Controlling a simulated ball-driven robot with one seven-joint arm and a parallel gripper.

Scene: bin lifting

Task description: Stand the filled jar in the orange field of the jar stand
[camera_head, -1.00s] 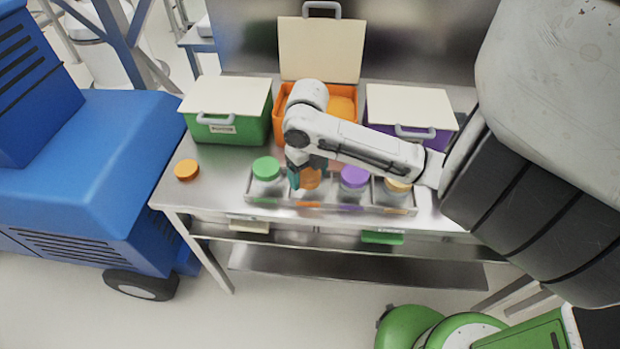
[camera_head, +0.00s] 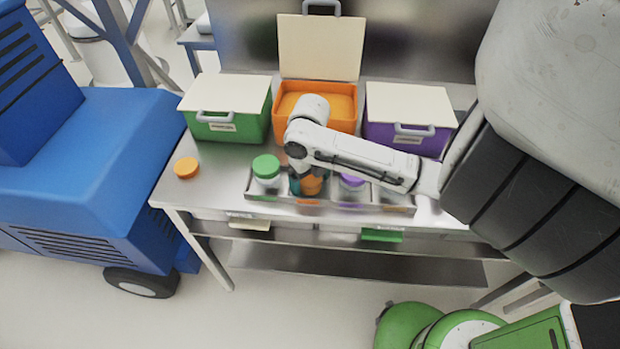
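The jar stand (camera_head: 249,192) is a metal tray with fields along the front of the table. The filled jar (camera_head: 312,186), with orange contents, is at its orange field, above the orange label (camera_head: 307,202). My gripper (camera_head: 308,178) comes down from above with its fingers at the jar's sides and appears shut on it. The jar looks upright. My arm hides its top, and I cannot tell whether its base touches the stand. A loose orange lid (camera_head: 187,168) lies on the table at the left.
A green-lidded jar (camera_head: 266,170) stands close left, and a purple-lidded jar (camera_head: 352,181) close right, partly behind my arm. Behind are a closed green bin (camera_head: 228,128), an open orange bin (camera_head: 342,122) with orange contents, and a closed purple bin (camera_head: 385,133).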

